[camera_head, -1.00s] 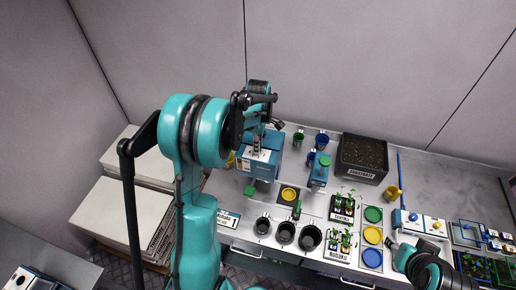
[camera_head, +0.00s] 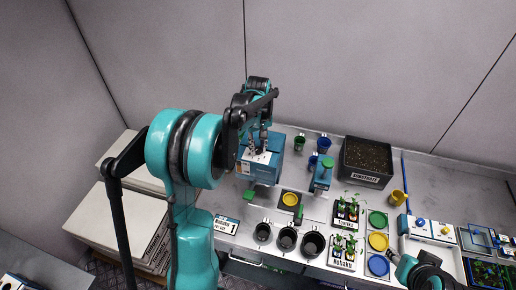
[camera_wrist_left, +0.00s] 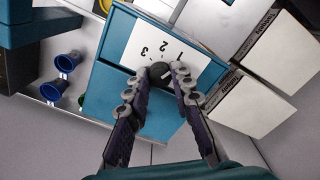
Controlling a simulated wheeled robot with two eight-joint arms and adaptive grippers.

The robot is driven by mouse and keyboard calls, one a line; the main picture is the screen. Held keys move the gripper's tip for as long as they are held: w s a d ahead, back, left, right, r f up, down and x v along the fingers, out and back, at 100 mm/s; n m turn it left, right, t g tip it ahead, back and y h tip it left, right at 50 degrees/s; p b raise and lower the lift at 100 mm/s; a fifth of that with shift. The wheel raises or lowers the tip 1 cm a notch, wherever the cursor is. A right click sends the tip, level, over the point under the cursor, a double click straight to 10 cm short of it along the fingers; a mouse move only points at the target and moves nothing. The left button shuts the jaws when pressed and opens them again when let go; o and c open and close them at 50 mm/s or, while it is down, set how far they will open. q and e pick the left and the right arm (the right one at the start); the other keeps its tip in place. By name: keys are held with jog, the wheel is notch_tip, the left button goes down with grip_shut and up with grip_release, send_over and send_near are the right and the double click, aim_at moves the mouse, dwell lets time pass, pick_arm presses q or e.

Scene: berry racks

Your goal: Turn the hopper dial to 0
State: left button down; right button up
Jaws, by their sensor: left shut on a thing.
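The hopper is a blue box (camera_head: 262,172) with a white numbered plate, standing at the back left of the bench. In the left wrist view its blue body (camera_wrist_left: 105,95) and white plate (camera_wrist_left: 140,42) fill the middle. The numerals 1, 2 and 3 show on the plate; a 0 does not show. The dark round dial knob (camera_wrist_left: 158,71) sits between my left gripper's fingertips. My left gripper (camera_head: 259,149) is shut on the knob from above. The fingers partly cover the dial, so I cannot tell its setting. My right arm shows only partly at the lower right.
A dark soil bin (camera_head: 366,162) stands at the back. Blue cups (camera_head: 324,145) and a smaller blue device (camera_head: 322,178) are right of the hopper. Black pots (camera_head: 287,239) and plant trays (camera_head: 345,250) are in front. White stacked blocks (camera_head: 110,222) stand left of the bench.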

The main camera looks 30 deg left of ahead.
aim_at(258, 149)
pick_arm(q)
jog(key=m+b, duration=0.1)
jog(key=m, duration=0.3)
jog(key=shift+m, duration=0.3)
jog(key=shift+m+b, duration=0.35)
jog(key=shift+m, duration=1.25)
jog(key=c, duration=1.3)
grip_release()
notch_tip(258, 149, up, 12)
jog(key=shift+r, duration=0.1)
